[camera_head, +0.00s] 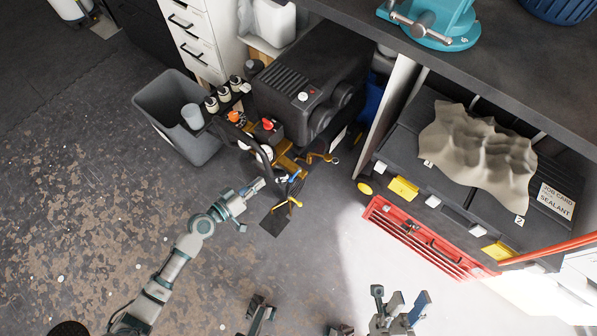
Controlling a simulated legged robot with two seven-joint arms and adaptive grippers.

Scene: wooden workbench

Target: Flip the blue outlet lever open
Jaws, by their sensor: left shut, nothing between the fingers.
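The compressor (315,75) is a dark machine standing under the bench edge, with brass-coloured fittings at its lower front. A small blue lever (292,177) sits among these fittings, near a yellow handle (290,203). My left gripper (262,183) is shut and empty, just left of the blue lever. A small gap seems to lie between them, but contact is hard to judge. The lever's exact angle is too small to tell. My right gripper (398,310) is at the bottom edge, partly cut off, far from the lever. Its finger opening is unclear.
A grey bin (178,140) stands left of the compressor. A red tray (430,240) and a dark case (395,150) with a beige cloth (480,150) are to the right. A teal vise (440,20) is on the workbench (520,65). The floor at left is clear.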

